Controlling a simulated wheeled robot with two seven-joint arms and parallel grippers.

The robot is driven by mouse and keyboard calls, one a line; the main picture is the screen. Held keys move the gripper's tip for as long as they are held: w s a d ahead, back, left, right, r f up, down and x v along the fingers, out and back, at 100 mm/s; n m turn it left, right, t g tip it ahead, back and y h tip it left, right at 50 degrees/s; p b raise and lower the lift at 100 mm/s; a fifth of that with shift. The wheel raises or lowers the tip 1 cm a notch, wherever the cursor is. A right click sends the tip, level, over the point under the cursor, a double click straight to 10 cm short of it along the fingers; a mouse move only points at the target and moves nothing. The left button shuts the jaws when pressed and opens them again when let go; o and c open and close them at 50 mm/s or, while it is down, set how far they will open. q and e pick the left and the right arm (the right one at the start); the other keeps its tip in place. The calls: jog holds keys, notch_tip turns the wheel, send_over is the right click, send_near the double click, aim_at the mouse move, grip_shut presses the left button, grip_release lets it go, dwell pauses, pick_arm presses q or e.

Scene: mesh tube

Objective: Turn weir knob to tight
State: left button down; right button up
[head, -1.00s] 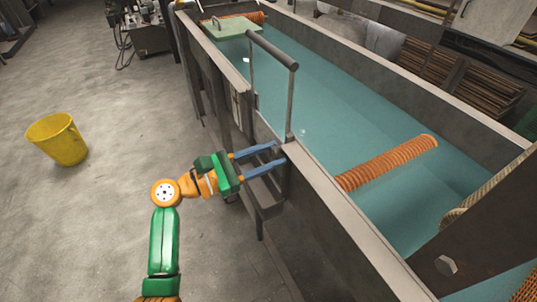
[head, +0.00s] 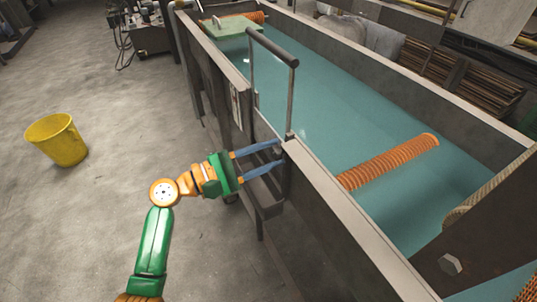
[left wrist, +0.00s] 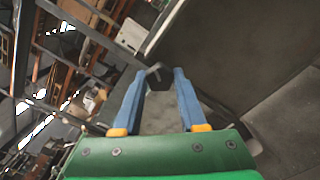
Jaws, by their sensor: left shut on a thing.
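The weir knob (left wrist: 158,77) is a small dark knob with flat sides, seen in the left wrist view between my blue fingertips. My left gripper (head: 279,154) is at the outer side of the tank wall, near the foot of the metal handrail frame. It also shows in the left wrist view (left wrist: 160,82), shut on the knob with a finger on each side. In the head view the knob is mostly hidden by the fingers and wall edge. I cannot read any mark for its setting. My right gripper is not in view.
The long tank (head: 345,205) holds blue-green water and orange ribbed tubes (head: 390,162). The upright handrail frame (head: 272,47) stands close above my left gripper. A yellow bucket (head: 56,140) stands on the open concrete floor at left.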

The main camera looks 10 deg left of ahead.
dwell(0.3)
pick_arm(q)
jog(key=shift+c, duration=2.3)
grip_release()
jog(key=b+v, duration=0.1)
jog(key=v, duration=0.6)
